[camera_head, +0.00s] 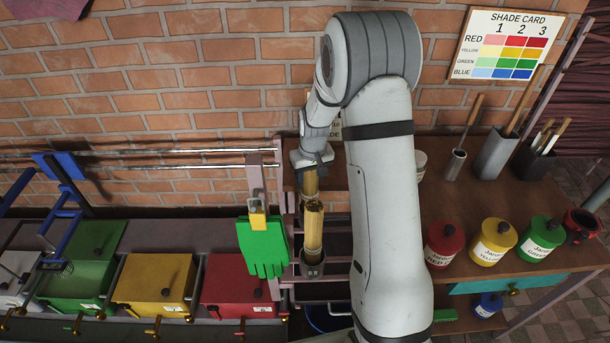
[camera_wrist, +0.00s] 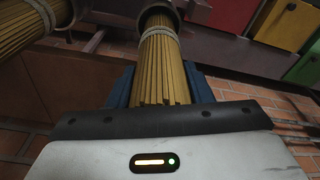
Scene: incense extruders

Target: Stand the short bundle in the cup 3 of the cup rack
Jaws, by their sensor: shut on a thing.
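My gripper (camera_head: 311,166) points down and is shut on a tan bundle of sticks (camera_head: 311,183). In the wrist view the bundle (camera_wrist: 168,68), tied with pale string, stands between the blue fingers. Its far end meets a dark round cup (camera_wrist: 157,10) of the cup rack and seems to be inside it; the depth is hidden. A second bundle (camera_head: 313,228) stands upright in a grey cup (camera_head: 312,264) in front of the held one. It also shows at the left of the wrist view (camera_wrist: 25,22). Cup numbers are not readable.
A green glove (camera_head: 262,248) hangs just left of the cups. Red (camera_head: 237,280), yellow and green boxes line the left. Red (camera_head: 444,243), yellow and green jars stand on the right bench, with tool holders (camera_head: 497,152) behind. A brick wall is close behind.

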